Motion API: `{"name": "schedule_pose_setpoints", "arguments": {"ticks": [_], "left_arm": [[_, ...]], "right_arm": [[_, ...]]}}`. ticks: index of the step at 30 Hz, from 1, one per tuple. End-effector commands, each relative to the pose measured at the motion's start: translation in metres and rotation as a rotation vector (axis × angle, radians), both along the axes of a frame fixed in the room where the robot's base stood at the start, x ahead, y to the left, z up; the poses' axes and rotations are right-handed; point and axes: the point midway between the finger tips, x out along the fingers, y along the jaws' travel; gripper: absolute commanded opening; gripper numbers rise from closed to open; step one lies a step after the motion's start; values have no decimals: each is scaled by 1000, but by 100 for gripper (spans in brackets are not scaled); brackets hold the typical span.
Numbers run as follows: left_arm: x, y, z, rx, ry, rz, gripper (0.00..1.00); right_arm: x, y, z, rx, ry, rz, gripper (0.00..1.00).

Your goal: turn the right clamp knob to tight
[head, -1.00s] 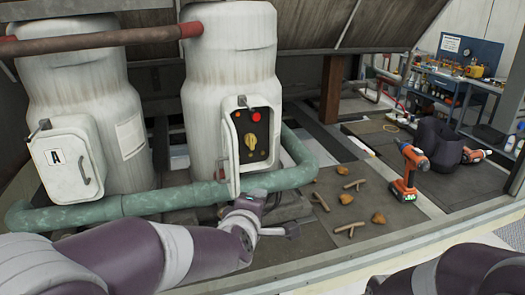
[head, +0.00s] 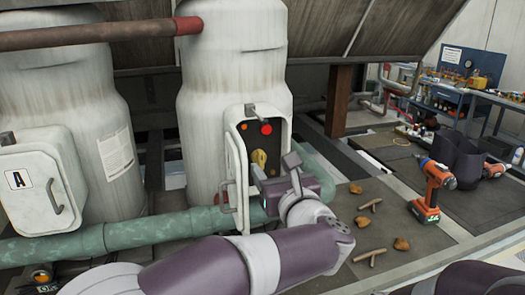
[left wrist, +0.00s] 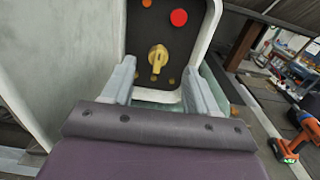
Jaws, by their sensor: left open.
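A yellow knob (head: 259,158) sits on the dark panel inside the open box on the right white tank. It also shows in the left wrist view (left wrist: 158,58), pointing roughly upright, with a red button above it. No tight marking is readable, and I cannot tell whether this is the right clamp knob. My left gripper (head: 282,172) is in front of the box, at its right side. In the left wrist view my left gripper (left wrist: 163,82) is open, its two pale fingers apart with the knob seen beyond and between them. My right gripper is not in view.
The open box door (head: 236,180) stands to the left of the panel. A green pipe (head: 130,232) runs below the box. A closed box marked A (head: 45,180) is at left.

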Motion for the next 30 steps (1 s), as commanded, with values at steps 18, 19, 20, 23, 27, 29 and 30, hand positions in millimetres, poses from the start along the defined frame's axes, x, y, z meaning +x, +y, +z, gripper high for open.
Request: {"name": "schedule_pose_setpoints", "arguments": {"ticks": [18,19,20,23,27,29,30], "left_arm": [[62,20,0,3,1,-1,58],[62,20,0,4,1,-1,58],[62,20,0,4,1,-1,49],[62,20,0,4,1,-1,16],[62,20,0,4,1,-1,3],[62,20,0,6,2,-1,3],[62,20,-1,9,3,-2,3]], "right_arm": [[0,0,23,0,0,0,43],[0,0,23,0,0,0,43],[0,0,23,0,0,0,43],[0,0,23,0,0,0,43],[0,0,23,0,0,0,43],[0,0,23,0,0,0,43],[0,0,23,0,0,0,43]]}}
